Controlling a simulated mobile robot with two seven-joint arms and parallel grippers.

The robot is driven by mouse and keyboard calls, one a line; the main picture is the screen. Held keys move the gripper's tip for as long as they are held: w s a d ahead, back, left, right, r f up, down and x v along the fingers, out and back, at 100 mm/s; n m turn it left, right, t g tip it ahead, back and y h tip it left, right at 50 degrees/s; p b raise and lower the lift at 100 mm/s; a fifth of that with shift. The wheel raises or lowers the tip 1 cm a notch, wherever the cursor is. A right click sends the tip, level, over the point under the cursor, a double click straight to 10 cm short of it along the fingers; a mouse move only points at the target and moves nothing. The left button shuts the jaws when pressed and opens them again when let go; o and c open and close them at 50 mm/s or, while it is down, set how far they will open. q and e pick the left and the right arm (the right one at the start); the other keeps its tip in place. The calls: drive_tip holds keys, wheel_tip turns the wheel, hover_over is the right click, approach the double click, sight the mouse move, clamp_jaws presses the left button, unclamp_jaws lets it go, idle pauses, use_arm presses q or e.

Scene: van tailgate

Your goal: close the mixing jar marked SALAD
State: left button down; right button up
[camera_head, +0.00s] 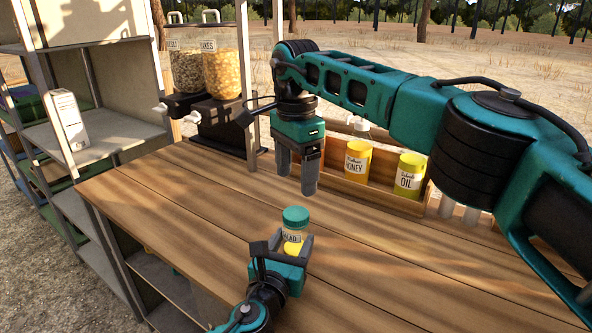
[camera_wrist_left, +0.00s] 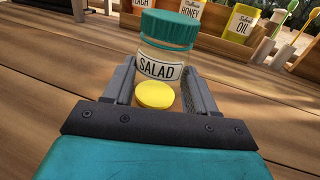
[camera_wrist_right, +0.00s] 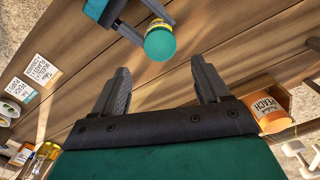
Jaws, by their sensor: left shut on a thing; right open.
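The clear jar marked SALAD (camera_wrist_left: 160,68) stands at the table's near side, upright, with a teal lid (camera_head: 295,216) on its top. I cannot tell whether the lid is tight. A yellow round piece (camera_wrist_left: 155,95) shows low on the jar's near side, between my fingers; I cannot tell if it is part of the jar. My left gripper (camera_head: 291,241) is shut on the jar from the near side. My right gripper (camera_head: 297,183) points down, open and empty, above the table beyond the jar. The teal lid also shows in the right wrist view (camera_wrist_right: 160,44), apart from the right fingers.
A wooden crate (camera_head: 340,187) with a honey tin (camera_head: 357,163) and an oil tin (camera_head: 409,178) stands at the table's back. Cereal dispensers (camera_head: 222,70) stand at the back left, by a post. Shelves (camera_head: 95,130) are left. The wooden tabletop (camera_head: 170,200) left of the jar is clear.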

sight(296, 213)
drive_tip(key=shift+f, duration=4)
drive_tip(key=shift+c, duration=0.3)
